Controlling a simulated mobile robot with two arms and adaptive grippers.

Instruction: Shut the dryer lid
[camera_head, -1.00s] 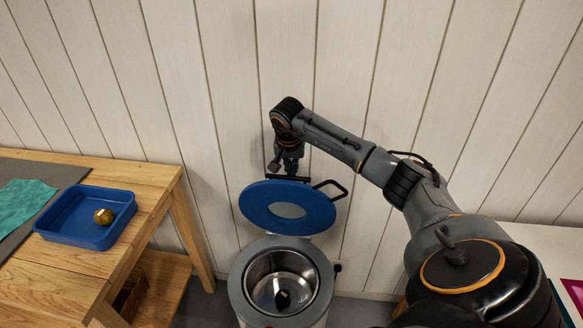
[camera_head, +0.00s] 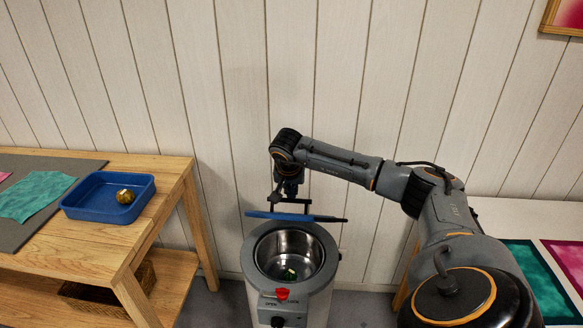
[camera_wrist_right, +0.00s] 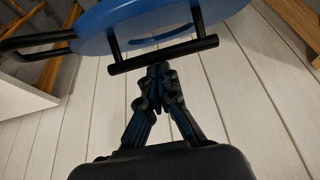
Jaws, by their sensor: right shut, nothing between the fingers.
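The dryer (camera_head: 327,262) is a grey cylinder with an open metal drum and a front panel. Its blue lid (camera_head: 262,215) stands open above the drum's far side, seen nearly edge-on. In the right wrist view the blue lid (camera_wrist_right: 140,22) fills the top, with a black handle bar (camera_wrist_right: 165,56) on it. My right gripper (camera_head: 280,197) is behind and above the lid, at its handle side. In the wrist view the right gripper (camera_wrist_right: 158,70) is shut and empty, its tips close to the bar; contact is unclear. My left gripper is out of view.
A red knob (camera_head: 282,294) is on the panel. At left, a wooden table (camera_head: 115,245) holds a blue tray (camera_head: 72,206) with a golden ball (camera_head: 125,196). A white table (camera_head: 500,212) is at right. The wall is close behind.

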